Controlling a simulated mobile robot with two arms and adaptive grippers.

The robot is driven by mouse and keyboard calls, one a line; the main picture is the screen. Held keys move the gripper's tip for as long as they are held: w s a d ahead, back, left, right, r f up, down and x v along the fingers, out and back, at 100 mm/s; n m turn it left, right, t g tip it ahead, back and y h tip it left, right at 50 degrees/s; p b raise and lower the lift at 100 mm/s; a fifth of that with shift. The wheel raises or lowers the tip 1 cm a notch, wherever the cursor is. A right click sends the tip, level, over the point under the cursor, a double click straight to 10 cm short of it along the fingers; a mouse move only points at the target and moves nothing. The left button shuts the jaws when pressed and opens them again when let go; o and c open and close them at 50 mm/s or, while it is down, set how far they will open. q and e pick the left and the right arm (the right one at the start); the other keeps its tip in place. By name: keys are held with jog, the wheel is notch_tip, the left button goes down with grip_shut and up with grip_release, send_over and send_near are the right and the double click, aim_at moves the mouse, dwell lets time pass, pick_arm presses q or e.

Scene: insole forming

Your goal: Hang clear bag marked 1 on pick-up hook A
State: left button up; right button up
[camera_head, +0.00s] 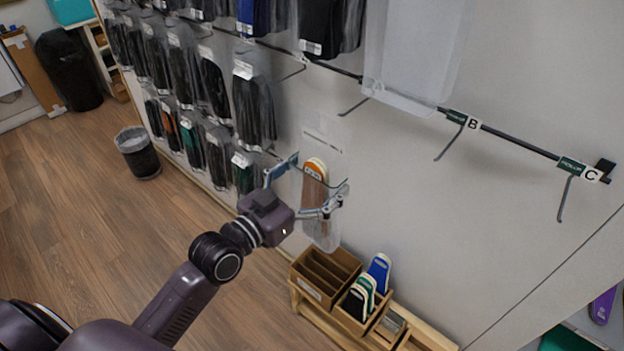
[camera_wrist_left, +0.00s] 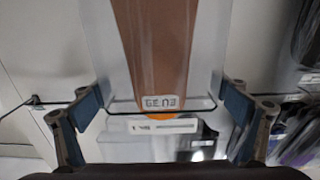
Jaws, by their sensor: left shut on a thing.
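My left gripper (camera_head: 308,187) is shut on a clear bag (camera_head: 322,227) with a brown insole that has an orange end. The bag hangs between the fingers, in front of the wall. The left wrist view shows the bag (camera_wrist_left: 205,60) close up between the fingers of the left gripper (camera_wrist_left: 162,112), with a white label strip whose print is too small to read surely. A bare hook (camera_head: 353,107) sticks out from the rail above and right of the bag; its letter is not visible. Hook B (camera_head: 449,142) and hook C (camera_head: 565,198) are empty. My right gripper is out of view.
A large translucent panel (camera_head: 415,50) covers the rail left of B. Several rows of bagged dark insoles (camera_head: 253,108) hang at the left. A wooden organiser (camera_head: 322,278) with insoles stands below the bag. A bin (camera_head: 137,155) stands on the floor. The wall below B and C is clear.

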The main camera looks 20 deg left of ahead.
pick_arm(q)
jog(key=shift+x, duration=1.1)
jog(key=shift+w+d+f+b, duration=0.1)
jog(key=shift+w+b, duration=0.25)
jog(key=shift+w, duration=0.1)
jog(key=shift+w+d+f+b, duration=0.15)
jog(key=shift+w+d+f, duration=0.1)
jog(key=shift+w, duration=0.4)
jog(key=shift+w+d+f+b, duration=0.15)
jog(key=shift+w+d, duration=0.15)
jog(key=shift+w, duration=0.35)
jog(key=shift+w+d+f+b, duration=0.15)
jog(key=shift+w+d, duration=0.1)
jog(key=shift+w, duration=0.4)
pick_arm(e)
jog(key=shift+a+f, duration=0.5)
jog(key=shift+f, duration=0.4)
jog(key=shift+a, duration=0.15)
